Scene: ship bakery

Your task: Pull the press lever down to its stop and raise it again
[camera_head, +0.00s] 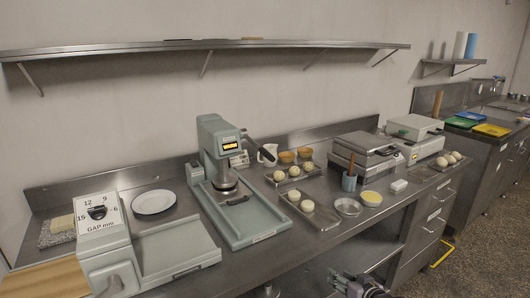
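The grey-green press (218,140) stands on the steel counter, with a lit yellow display on its head. Its black press lever (259,148) sticks out from the right side of the head and slants down to the right, ending in a dark grip. A round plate hangs under the head above the press's flat base (258,228). My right gripper (360,287) is low at the bottom edge, in front of the counter and well away from the lever; its fingers are partly cut off.
A wall shelf (200,45) runs above.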

